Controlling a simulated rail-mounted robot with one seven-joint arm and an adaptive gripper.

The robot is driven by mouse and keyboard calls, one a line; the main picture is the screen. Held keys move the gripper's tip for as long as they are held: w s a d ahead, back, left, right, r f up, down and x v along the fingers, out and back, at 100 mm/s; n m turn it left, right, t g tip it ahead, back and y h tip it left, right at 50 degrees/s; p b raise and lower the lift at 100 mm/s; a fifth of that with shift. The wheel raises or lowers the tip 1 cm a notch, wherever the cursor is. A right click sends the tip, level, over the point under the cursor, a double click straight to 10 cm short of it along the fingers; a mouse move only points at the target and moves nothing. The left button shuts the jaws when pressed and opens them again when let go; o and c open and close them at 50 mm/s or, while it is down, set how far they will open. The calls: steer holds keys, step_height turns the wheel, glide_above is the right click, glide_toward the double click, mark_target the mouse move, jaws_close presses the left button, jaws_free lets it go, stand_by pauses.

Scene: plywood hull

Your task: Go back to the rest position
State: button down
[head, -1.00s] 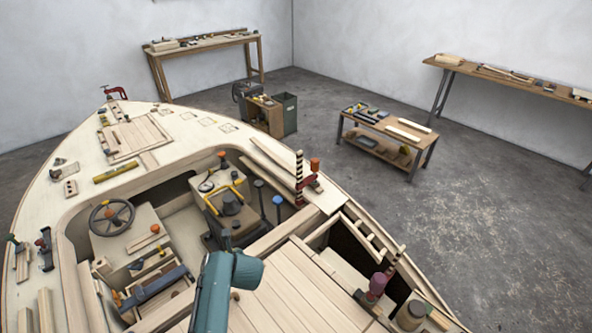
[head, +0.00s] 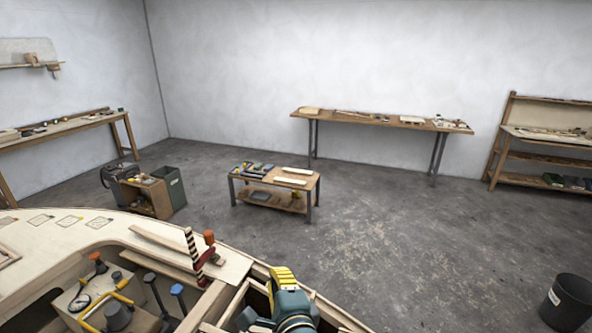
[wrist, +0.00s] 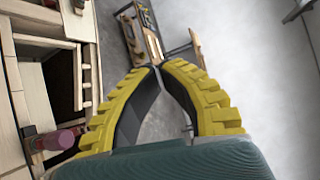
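My gripper (head: 283,272) shows in the head view at the bottom, with yellow ribbed fingers at the end of my teal arm, over the right side of the plywood hull (head: 240,262). In the wrist view my gripper (wrist: 159,67) has its two curved yellow fingers bowed apart in the middle and meeting at the tips. Nothing is seen between them. The fingers point out past the hull's edge toward the floor and benches.
A red clamp (head: 203,258) stands upright on the hull edge, left of my gripper. A low wheeled-size table (head: 318,190) with tools, a green bin (head: 168,188) and a black bucket (head: 567,300) stand on the floor. The concrete floor (head: 420,230) between is mostly clear.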

steer(key=s+d+r+n+t+h, duration=0.3)
steer(key=s+d+r+n+t, duration=0.15)
steer(key=s+r+n, duration=0.5)
steer(key=s+d+r+n+t+h, duration=0.25)
steer(key=s+d+r+n, duration=0.4)
steer(key=s+r, duration=0.6)
step_height(320, 180, up, 22)
steer(key=w+p, duration=0.1)
steer(key=p, duration=2)
steer(key=shift+w+r+n, duration=0.15)
steer(key=shift+r+n, duration=0.05)
steer(key=shift+n, duration=0.2)
steer(key=shift+a, duration=0.1)
